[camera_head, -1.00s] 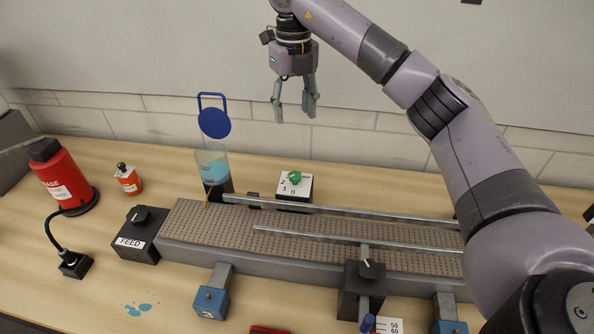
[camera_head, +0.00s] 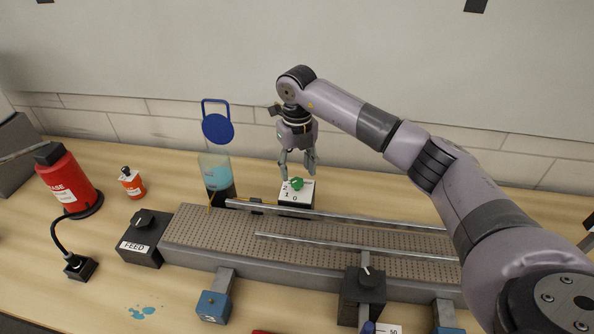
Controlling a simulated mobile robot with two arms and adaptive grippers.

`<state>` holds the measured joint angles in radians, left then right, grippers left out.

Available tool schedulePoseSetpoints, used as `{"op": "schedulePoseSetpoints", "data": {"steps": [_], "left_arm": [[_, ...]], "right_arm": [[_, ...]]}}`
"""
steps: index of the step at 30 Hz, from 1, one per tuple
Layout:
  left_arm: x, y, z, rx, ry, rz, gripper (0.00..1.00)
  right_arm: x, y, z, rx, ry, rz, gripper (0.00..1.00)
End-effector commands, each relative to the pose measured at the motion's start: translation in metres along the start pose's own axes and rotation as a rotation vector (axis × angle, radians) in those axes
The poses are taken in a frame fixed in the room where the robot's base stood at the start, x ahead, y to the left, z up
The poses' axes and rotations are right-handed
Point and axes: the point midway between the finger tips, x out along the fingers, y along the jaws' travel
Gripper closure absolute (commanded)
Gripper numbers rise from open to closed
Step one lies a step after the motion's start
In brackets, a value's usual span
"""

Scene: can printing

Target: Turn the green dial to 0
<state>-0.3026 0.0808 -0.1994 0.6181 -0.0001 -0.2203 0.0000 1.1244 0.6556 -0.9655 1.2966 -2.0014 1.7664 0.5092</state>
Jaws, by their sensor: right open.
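The green dial (camera_head: 297,183) sits on a small box with a white top (camera_head: 306,194) behind the conveyor. The digits 2, 1 and 0 show on that top, with 0 at the front. My right gripper (camera_head: 298,176) is open and points down. Its fingertips are at about the dial's height in the picture, one on each side or just behind it. I cannot tell whether they touch the dial. My left gripper is not in view.
The perforated conveyor (camera_head: 215,235) with metal rails lies in front of the dial box. A clear container of blue liquid (camera_head: 218,178) with a blue lid stands left of it. A FEED knob box (camera_head: 142,237), red cylinder (camera_head: 68,183) and orange bottle (camera_head: 132,183) stand further left.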

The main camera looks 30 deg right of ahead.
Motion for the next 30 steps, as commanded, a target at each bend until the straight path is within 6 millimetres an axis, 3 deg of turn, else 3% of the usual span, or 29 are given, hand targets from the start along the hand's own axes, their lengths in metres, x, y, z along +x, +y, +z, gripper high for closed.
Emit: {"op": "schedulePoseSetpoints", "data": {"steps": [7, 18, 30], "left_arm": [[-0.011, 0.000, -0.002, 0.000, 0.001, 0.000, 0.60], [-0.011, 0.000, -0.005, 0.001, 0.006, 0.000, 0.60], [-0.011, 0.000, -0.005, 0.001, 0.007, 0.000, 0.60]], "right_arm": [[0.028, 0.001, 0.000, -0.001, 0.000, 0.000, 0.52], [0.034, 0.000, 0.000, -0.001, -0.001, 0.000, 0.53], [0.033, 0.000, 0.000, -0.001, -0.001, 0.000, 0.79]]}}
